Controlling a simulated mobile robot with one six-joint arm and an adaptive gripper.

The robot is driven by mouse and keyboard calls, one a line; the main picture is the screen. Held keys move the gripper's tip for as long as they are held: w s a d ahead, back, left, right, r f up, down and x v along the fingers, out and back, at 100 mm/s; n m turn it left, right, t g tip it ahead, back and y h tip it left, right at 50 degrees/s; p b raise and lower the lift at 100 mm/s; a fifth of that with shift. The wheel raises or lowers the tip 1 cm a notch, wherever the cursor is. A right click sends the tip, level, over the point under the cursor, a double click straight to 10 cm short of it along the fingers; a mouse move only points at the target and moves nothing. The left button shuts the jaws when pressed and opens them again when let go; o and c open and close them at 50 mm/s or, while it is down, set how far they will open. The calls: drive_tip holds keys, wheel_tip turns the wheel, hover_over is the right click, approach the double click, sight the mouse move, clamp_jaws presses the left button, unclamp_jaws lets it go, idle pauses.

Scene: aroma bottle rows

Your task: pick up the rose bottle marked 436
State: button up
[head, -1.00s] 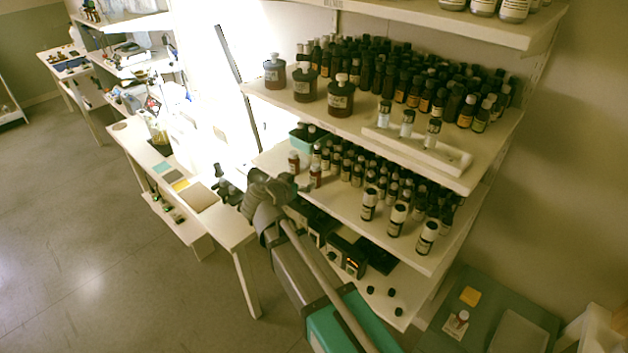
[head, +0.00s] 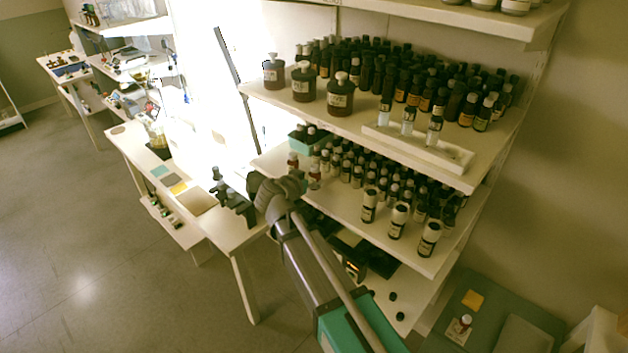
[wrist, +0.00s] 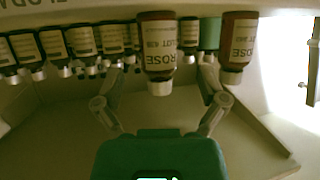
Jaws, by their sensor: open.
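In the wrist view, which is upside down, a red-brown rose bottle (wrist: 158,48) with a white cap stands ahead of my gripper (wrist: 161,72). Its label reads ROSE and LOT, with a number that looks like 436. The open fingers lie either side of it in the picture; contact cannot be told. A second rose bottle (wrist: 237,46) is to the right, outside the fingers. In the head view the two red-brown bottles appear at the middle shelf's left front: the nearer one (head: 315,177) and the farther one (head: 293,161). My fingers are not clear there.
Dark bottles (wrist: 82,41) with pale labels stand in a row left of the centre bottle. A table (head: 215,222) stands left.

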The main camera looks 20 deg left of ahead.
sight(312, 179)
drive_tip(key=shift+b+x, duration=0.55)
drive_tip(key=shift+x, duration=1.3)
drive_tip(key=shift+s, duration=0.1)
drive_tip(key=c, duration=1.3)
